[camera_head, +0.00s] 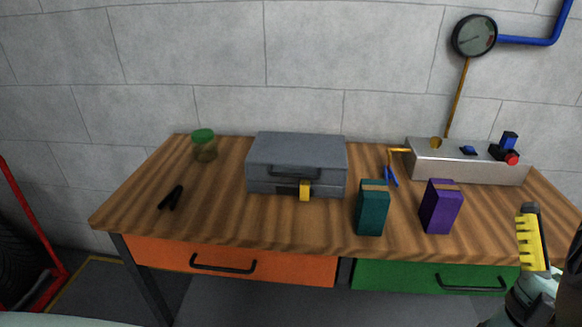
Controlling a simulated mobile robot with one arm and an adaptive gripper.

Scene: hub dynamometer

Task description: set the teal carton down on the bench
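The teal carton (372,210) stands upright on the wooden bench (290,222), near its front edge and right of the middle. Its top has a tan strip. My gripper (533,240) is at the lower right, in front of the bench's right end and well apart from the carton. One yellow ribbed finger pad shows clearly. The rest of the gripper is cut off or hidden at the picture edge, so its opening cannot be told. Nothing is seen held in it.
A purple carton (441,207) stands just right of the teal one. A grey case (297,160) with a yellow latch sits behind left. A metal control box (470,162), a green-lidded jar (204,146) and a black item (170,198) are also on the bench. The front left is clear.

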